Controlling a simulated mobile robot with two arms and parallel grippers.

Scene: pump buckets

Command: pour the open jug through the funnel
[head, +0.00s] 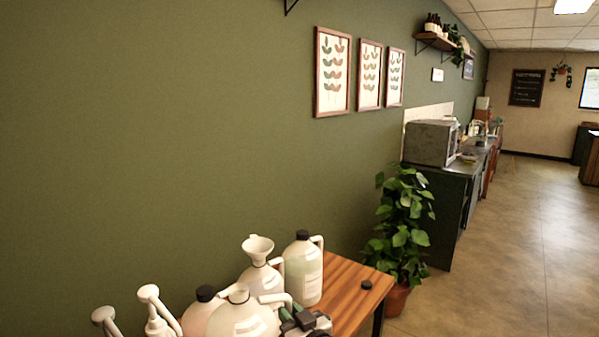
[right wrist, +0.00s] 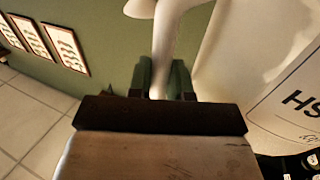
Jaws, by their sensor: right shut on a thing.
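The open jug (head: 242,319), white and uncapped, is at the bottom of the head view, partly cut off. My right gripper (head: 288,313) is shut on its handle. In the right wrist view the white handle (right wrist: 163,60) runs between the green finger pads, and the jug's labelled body (right wrist: 285,90) fills the right side. The white funnel (head: 258,246) sits upright in the neck of another jug (head: 262,280), just behind the open jug. Whether the open jug touches the table is hidden. My left gripper is not in view.
A black-capped jug (head: 303,270) stands right of the funnel, and another black-capped jug (head: 200,308) is at the left. White pump heads (head: 150,293) rise further left. A loose black cap (head: 366,284) lies on the wooden table (head: 345,305). A potted plant (head: 403,225) stands beyond.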

